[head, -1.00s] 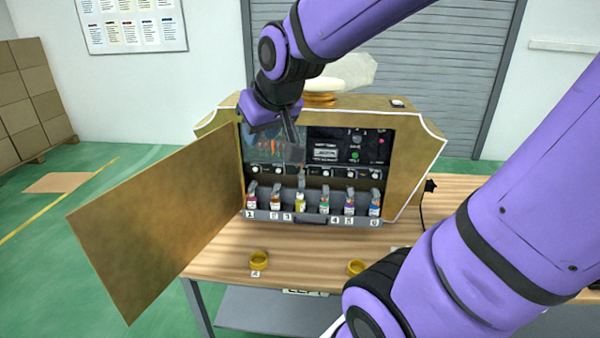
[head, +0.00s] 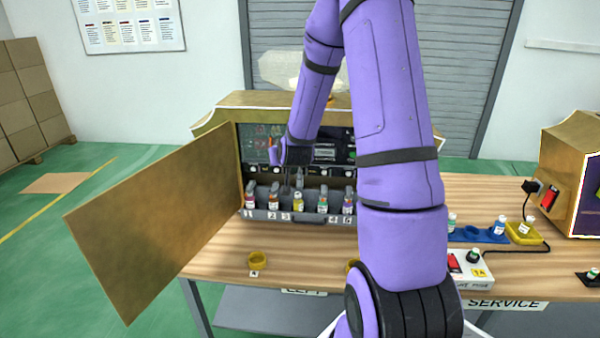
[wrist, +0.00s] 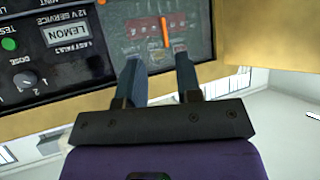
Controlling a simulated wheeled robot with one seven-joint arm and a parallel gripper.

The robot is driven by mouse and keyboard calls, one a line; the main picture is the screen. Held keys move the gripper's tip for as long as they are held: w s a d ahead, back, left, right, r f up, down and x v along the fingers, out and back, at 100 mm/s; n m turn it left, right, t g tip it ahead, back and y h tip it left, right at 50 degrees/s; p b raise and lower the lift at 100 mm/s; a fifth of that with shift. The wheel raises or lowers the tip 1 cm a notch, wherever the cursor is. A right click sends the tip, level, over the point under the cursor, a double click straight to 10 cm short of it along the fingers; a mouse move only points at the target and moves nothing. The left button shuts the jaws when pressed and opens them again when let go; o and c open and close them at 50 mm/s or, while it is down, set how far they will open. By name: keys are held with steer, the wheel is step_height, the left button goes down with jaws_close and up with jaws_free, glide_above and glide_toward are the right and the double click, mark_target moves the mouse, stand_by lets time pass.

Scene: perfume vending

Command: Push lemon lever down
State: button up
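The dispenser's dark front panel (wrist: 110,50) carries a small display reading LEMON (wrist: 68,33). An orange lever-like bar (wrist: 165,30) stands on a reddish patch of the panel, and it also shows in the head view (head: 272,153). I cannot tell from its marking whether it is the lemon lever. My gripper (wrist: 157,62) has its two fingers apart with nothing between them. The fingertips are close to the panel, near the bar's end; contact cannot be told. In the head view my arm hides the panel's right part.
The gold door (head: 150,225) stands open at left. A grey rack of small bottles (head: 290,214) sits below the panel. At right are a blue tray (head: 475,235) and a second gold machine (head: 575,170).

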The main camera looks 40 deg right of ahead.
mark_target(299, 174)
steer(key=s+d+f+m+h, duration=0.2)
steer(key=d+f+h, duration=0.1)
steer(key=d+f, duration=0.55)
steer(key=a+x, duration=0.1)
steer(key=x, duration=0.9)
steer(key=shift+w+d+f, duration=0.2)
steer(key=shift+w+f, duration=0.15)
steer(key=shift+w, duration=0.2)
jaws_close()
